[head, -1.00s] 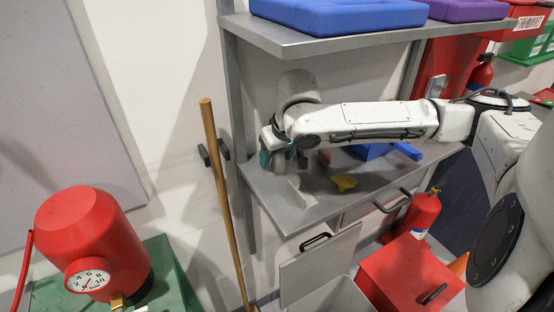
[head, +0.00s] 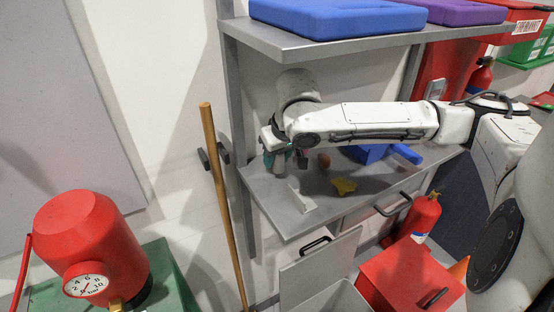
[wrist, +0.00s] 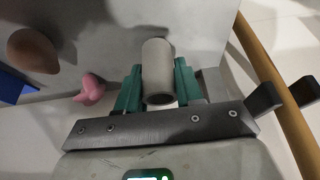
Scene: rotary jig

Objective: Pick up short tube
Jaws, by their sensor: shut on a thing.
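The short tube (wrist: 158,68) is a grey hollow cylinder. In the wrist view it stands between the two green fingers of my gripper (wrist: 158,92), which is shut on it, with its open end facing the camera. In the head view my gripper (head: 279,160) is at the left part of the grey workbench (head: 262,187), and the grey tube (head: 279,168) shows below the fingers. I cannot tell whether the tube's lower end touches the bench.
A shelf (head: 300,42) hangs above my arm. A wooden pole (head: 222,190) stands left of the bench.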

